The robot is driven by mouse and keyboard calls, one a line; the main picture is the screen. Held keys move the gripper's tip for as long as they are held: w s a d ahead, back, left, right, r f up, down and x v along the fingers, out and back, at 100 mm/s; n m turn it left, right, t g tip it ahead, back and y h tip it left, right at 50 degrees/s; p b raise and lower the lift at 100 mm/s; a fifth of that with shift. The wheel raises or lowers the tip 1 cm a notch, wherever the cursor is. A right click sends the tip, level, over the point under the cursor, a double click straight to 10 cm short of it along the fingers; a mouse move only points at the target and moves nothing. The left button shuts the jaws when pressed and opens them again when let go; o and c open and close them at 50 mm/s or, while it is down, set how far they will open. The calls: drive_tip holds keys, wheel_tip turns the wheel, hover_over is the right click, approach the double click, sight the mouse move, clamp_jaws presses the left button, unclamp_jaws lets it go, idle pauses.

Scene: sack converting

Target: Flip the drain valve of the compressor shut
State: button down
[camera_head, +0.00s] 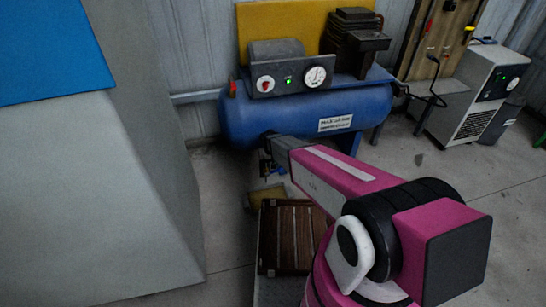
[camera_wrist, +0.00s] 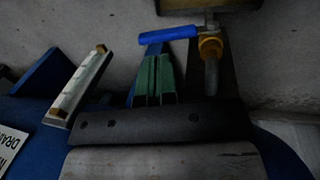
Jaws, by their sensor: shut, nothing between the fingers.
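The compressor's blue tank (camera_head: 240,122) stands by the wall in the head view, with a panel (camera_head: 290,80) on top. In the wrist view the drain valve has a brass body (camera_wrist: 210,46) on a grey pipe (camera_wrist: 211,75). Its blue lever (camera_wrist: 168,34) points left, roughly crosswise to the pipe. My gripper (camera_wrist: 154,75) is shut and empty, its green fingers side by side just below the lever in the picture. I cannot tell whether they touch it. In the head view my arm reaches to the tank's lower left, and the fingers are hard to make out.
A pale framed strip (camera_wrist: 80,86) and a partly cut-off label (camera_wrist: 10,146) are left of my fingers. A brown slatted wooden piece (camera_head: 284,232) lies below my arm. A large grey block (camera_head: 90,200) fills the left. A grey-white machine (camera_head: 470,95) stands at the right.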

drive_tip(key=shift+w+d+f, duration=0.1)
drive_tip(key=shift+d+f, duration=0.1)
drive_tip(key=shift+f, duration=0.75)
drive_tip(key=shift+d+f, duration=0.2)
drive_tip(key=shift+f, duration=0.7)
drive_tip(key=shift+w+d+f, duration=0.1)
drive_tip(key=shift+d+f, duration=0.35)
drive_tip(key=shift+f, duration=0.25)
drive_tip(key=shift+r, duration=0.1)
wheel_tip(320, 180, up, 15)
drive_tip(key=s+d+r+m+y, duration=0.2)
drive_tip(key=s+d+r+m, duration=0.1)
drive_tip(key=s+d+r, duration=1.4)
drive_tip(key=shift+s+d+g, duration=0.3)
drive_tip(key=shift+s, duration=0.65)
